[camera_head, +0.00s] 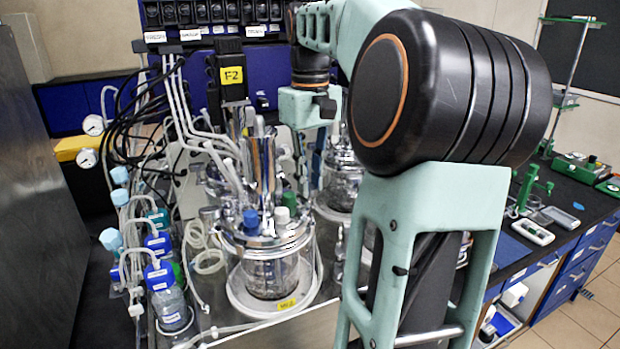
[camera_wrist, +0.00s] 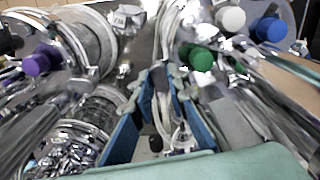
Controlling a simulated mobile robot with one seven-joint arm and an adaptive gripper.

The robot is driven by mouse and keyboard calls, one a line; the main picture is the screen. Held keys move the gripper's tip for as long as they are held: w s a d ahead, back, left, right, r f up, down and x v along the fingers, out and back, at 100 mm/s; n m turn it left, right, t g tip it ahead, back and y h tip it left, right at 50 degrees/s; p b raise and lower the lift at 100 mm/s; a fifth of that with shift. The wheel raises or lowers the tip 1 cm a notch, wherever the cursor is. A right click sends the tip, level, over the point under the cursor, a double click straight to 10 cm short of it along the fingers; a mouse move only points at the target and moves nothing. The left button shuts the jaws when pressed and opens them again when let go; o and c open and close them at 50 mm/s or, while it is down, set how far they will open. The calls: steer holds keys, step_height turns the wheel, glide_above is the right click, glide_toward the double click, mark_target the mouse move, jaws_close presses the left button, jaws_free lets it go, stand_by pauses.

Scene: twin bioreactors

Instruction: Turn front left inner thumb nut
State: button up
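The front left bioreactor vessel (camera_head: 275,268) is a glass jar with a steel lid and blue, white and green caps. Its green cap (camera_wrist: 197,58) and blue cap (camera_wrist: 270,29) show at the upper right in the wrist view. My gripper (camera_wrist: 157,80) has two blue finger pads set apart, with no part clearly held between them. In the head view it points down behind and right of this vessel's lid. A small metal fitting (camera_wrist: 182,136) shows near the right pad. I cannot tell whether it is a thumb nut. The inner thumb nut is not clearly visible.
A second vessel (camera_head: 342,178) stands close behind to the right, partly hidden by my arm. Tubes and blue-capped bottles (camera_head: 168,300) crowd the left. A tall steel motor (camera_head: 260,165) rises from the front lid. The room around my gripper is tight.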

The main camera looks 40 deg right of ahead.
jaws_close()
steer(key=shift+m, duration=0.3)
steer(key=m+p, duration=0.1)
steer(key=m, duration=0.1)
steer(key=shift+r+m+p, duration=0.15)
steer(key=shift+m+p, duration=0.15)
steer(key=shift+p, duration=0.05)
steer(key=m+p, duration=0.2)
steer(key=m, duration=0.3)
steer(key=m+p, duration=0.1)
steer(key=m, duration=0.4)
steer(key=shift+m+p, duration=0.65)
steer(key=shift+m, duration=1.65)
